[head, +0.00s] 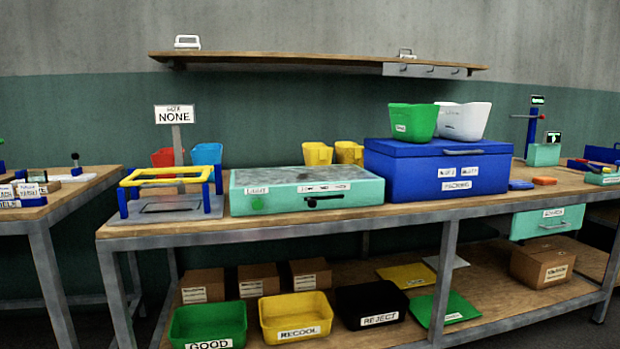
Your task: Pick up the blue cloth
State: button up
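My gripper is not in the head view.
A teal case (306,190) and a yellow-topped frame (165,178) stand left on the bench. Green (413,121) and white (463,120) bins sit on the blue box. A teal drawer (548,222) hangs under the bench's right end. Bins and boxes fill the lower shelf.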

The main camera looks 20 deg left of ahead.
aim_at(519, 184)
jog(key=i+z, duration=0.1)
jog(key=z, duration=0.35)
jog(key=i+z, duration=0.25)
jog(key=i, duration=0.2)
jog(key=i+z, duration=0.25)
jog(key=i, duration=0.2)
jog(key=i+j+z, duration=0.25)
jog(key=i, duration=0.15)
